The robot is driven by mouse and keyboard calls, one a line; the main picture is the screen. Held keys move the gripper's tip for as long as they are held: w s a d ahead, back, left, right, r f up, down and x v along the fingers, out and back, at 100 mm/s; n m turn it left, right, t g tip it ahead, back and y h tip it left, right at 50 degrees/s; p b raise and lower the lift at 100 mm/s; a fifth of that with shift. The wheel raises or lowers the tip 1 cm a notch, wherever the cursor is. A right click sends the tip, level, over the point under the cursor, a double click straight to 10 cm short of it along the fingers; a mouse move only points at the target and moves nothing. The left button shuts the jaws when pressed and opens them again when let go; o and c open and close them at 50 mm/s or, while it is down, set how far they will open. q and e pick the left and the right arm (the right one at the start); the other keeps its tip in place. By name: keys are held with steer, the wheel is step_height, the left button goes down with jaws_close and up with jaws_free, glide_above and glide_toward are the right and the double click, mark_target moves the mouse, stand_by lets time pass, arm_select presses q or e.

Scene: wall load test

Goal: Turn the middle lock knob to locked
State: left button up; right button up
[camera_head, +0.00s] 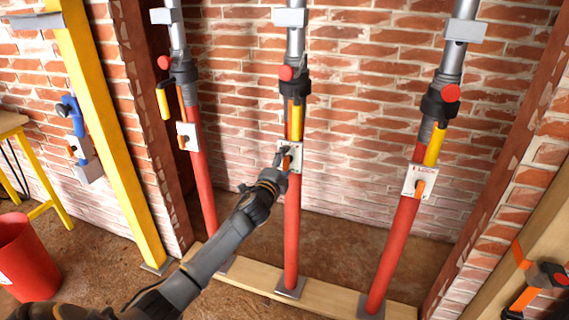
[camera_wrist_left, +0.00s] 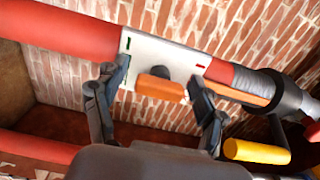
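The middle red prop (camera_head: 292,220) stands upright and carries a white lock plate (camera_head: 296,152) with an orange lock knob (camera_head: 287,163). In the left wrist view the orange knob (camera_wrist_left: 160,88) lies lengthwise along the white plate (camera_wrist_left: 150,58), which has a green mark at its left end and a red mark at its right. My left gripper (camera_head: 283,158) is at this plate and partly covers it. In the wrist view its fingers (camera_wrist_left: 160,95) are spread, one beyond each end of the knob. Contact with the plate cannot be told. My right gripper is not in view.
Similar props with orange knobs stand left (camera_head: 203,180) and right (camera_head: 400,235). A yellow handle (camera_head: 296,120) is just above the middle plate. A yellow post (camera_head: 105,130), red bucket (camera_head: 25,258) and yellow trestle (camera_head: 38,175) are at left. A wooden sill (camera_head: 250,280) runs under the props.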

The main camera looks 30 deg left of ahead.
arm_select(q)
steer(key=v, duration=1.2)
steer(key=shift+f, duration=0.1)
stand_by(0.4)
